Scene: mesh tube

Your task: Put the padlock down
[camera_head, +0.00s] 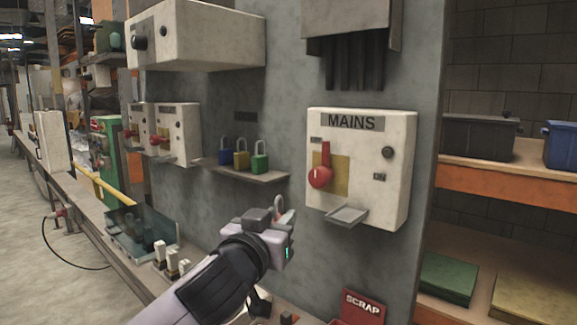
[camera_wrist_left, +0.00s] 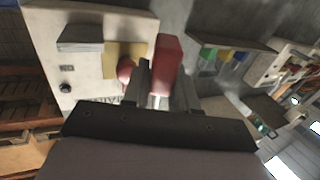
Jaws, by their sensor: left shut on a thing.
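My left gripper (camera_head: 279,222) is shut on a red padlock (camera_wrist_left: 168,55), held in the air in front of the grey wall, lower left of the MAINS box (camera_head: 385,180). A small shelf (camera_head: 278,177) on the wall carries a blue padlock (camera_head: 224,153), a yellow padlock (camera_head: 241,160) and a green padlock (camera_head: 260,162) in a row. The MAINS box has a red rotary switch (camera_head: 320,178) and a small tray (camera_head: 346,215) under it. My right gripper is not in view.
A red SCRAP bin (camera_head: 362,308) stands below the MAINS box. A bench with a clear bluish bin (camera_head: 140,235) and small white parts (camera_head: 172,262) lies at lower left. Shelves with a dark crate (camera_head: 480,137) are at right. The padlock shelf's right end is bare.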

